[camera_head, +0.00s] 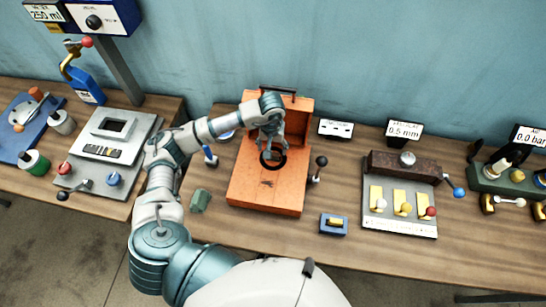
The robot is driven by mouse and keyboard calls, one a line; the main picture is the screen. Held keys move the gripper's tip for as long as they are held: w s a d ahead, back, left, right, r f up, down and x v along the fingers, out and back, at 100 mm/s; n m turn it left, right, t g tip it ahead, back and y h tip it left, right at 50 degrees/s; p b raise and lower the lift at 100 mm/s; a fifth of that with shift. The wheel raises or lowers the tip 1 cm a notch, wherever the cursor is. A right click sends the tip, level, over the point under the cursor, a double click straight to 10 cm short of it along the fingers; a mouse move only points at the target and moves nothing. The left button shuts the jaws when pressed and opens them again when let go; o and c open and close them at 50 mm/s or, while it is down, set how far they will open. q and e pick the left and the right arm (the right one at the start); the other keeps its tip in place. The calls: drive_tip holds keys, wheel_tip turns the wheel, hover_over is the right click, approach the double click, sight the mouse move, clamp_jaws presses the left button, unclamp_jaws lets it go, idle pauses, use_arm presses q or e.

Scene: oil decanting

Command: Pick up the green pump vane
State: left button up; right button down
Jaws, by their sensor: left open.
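A small dull green piece (200,201), which looks like the green pump vane, lies on the wooden table left of the orange box. My left gripper (271,152) is open and points down over the orange box (266,198), above a dark round ring (273,160) in its upper part. I cannot tell whether the fingers touch the ring. Nothing shows held in them. The gripper is up and to the right of the green piece, apart from it. My right gripper is not in view.
A black-knobbed lever (320,162) stands at the box's right side. A small blue block (333,224) lies to its right. A panel with yellow plates (400,205) stands farther right. A grey device (105,143) is at left. Bare tabletop lies around the green piece.

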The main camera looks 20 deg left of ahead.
sight(273, 154)
use_arm(q)
wheel_tip(273, 154, down, 5)
drive_tip(key=shift+w+d+r+p, duration=0.1)
drive_tip(key=shift+w+p, duration=0.05)
drive_tip(key=shift+p, duration=0.4)
drive_tip(key=c, duration=1.3)
